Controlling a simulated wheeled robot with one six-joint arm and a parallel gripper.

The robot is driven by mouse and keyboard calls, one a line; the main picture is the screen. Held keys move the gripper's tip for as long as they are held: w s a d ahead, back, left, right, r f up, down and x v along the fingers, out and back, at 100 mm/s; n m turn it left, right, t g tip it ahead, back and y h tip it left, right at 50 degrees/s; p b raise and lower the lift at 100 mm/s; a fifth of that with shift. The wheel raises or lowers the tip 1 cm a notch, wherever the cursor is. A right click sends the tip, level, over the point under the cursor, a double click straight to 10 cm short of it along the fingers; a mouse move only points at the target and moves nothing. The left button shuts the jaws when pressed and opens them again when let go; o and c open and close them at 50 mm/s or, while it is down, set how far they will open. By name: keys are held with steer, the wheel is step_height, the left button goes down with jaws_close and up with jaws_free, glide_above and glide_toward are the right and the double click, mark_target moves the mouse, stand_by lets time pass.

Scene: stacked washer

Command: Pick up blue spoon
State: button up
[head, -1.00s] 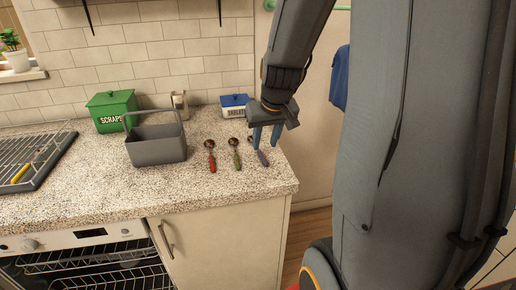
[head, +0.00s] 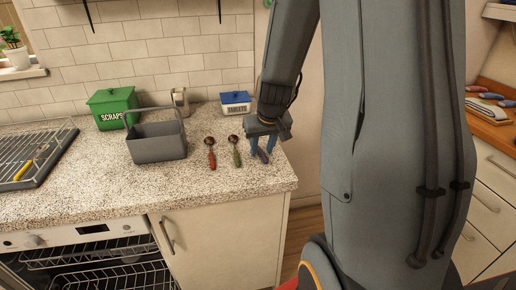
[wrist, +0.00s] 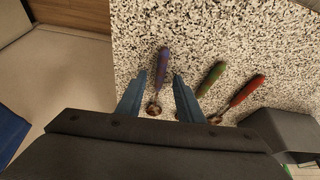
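The blue spoon (head: 263,155) lies on the speckled counter near its right end. In the head view my gripper (head: 262,147) covers most of it, and only the end of the handle shows. In the wrist view the blue-purple handle of the blue spoon (wrist: 162,68) points up, and its bowl lies between the fingers. My gripper (wrist: 160,82) is open, with one blue finger on each side of the spoon. The fingers are apart from the handle; I cannot tell their exact height above the counter.
A green-handled spoon (head: 235,151) and a red-handled spoon (head: 210,152) lie close to the left.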

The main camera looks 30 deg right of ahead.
jaws_close()
stand_by(0.3)
step_height(320, 180, up, 21)
steer(key=p, duration=0.8)
steer(key=shift+r+p, duration=0.2)
steer(key=shift+p, duration=0.1)
steer(key=shift+a, duration=0.1)
